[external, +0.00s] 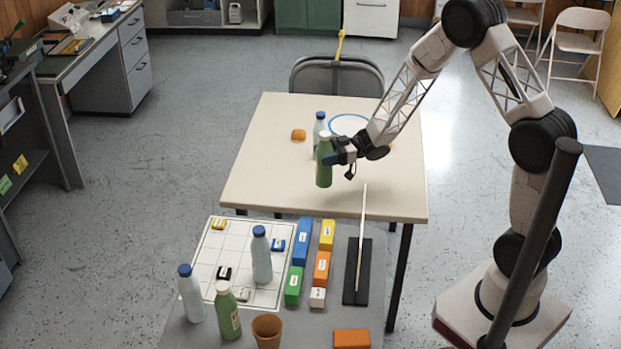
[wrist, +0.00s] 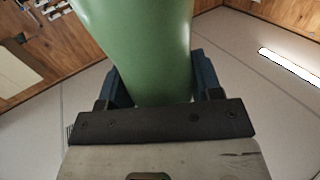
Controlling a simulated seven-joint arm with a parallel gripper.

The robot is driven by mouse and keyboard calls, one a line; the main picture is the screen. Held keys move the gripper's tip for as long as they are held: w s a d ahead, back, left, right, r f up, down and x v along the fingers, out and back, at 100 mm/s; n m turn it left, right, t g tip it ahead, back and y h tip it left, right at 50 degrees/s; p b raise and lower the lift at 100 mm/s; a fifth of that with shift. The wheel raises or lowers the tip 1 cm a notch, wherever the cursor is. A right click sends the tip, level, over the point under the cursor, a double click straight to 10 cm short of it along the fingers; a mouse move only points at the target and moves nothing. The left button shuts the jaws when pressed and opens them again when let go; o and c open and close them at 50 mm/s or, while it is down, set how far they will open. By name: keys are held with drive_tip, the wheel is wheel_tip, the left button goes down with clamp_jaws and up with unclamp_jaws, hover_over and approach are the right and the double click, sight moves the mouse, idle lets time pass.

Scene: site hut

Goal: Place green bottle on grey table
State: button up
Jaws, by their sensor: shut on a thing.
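My gripper (external: 338,156) is shut on a green bottle (external: 324,168) with a pale cap. The bottle is upright in front of my gripper, over the cream table in the picture; I cannot tell how high it is above it. In the wrist view the green bottle (wrist: 137,45) fills the space between the two blue fingers. The grey table (external: 185,330) stands at the front of the external view, nearer the camera than the cream table (external: 265,165). A second green bottle (external: 228,315) stands on the grey table's front left part.
The grey table also holds white bottles (external: 262,258) (external: 191,295), a brown cup (external: 267,330), a grid board (external: 210,250), several coloured blocks (external: 302,242), an orange block (external: 351,339) and a black stand with an upright rod (external: 357,270). Another bottle (external: 319,127) stands behind the held one.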

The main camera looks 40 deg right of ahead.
sight(325, 134)
wheel_tip(325, 134, up, 14)
drive_tip(key=shift+r, duration=0.15)
drive_tip(key=w+a+r+m+t+h, duration=0.1)
drive_tip(key=w+a+r+m+t, duration=0.15)
drive_tip(key=a, duration=0.75)
drive_tip(key=w+a+r+m+t+h, duration=0.1)
drive_tip(key=w+a+r+t, duration=0.25)
drive_tip(key=a, duration=0.75)
drive_tip(key=s+a+r+m+t+h, duration=0.1)
drive_tip(key=s+a+m+t+h, duration=0.2)
drive_tip(key=a, duration=1.3)
drive_tip(key=s+a+f+m+t+h, duration=0.1)
drive_tip(key=s+a+f+m+h, duration=0.2)
drive_tip(key=s+a, duration=1.05)
drive_tip(key=s+a+f+m+t+h, duration=0.15)
drive_tip(key=s+a+f, duration=0.35)
drive_tip(key=s+a, duration=0.9)
wheel_tip(325, 134, down, 10)
drive_tip(key=w+a+h, duration=0.1)
drive_tip(key=shift+f+n, duration=0.25)
drive_tip(key=shift+n, duration=0.05)
drive_tip(key=shift+a, duration=0.1)
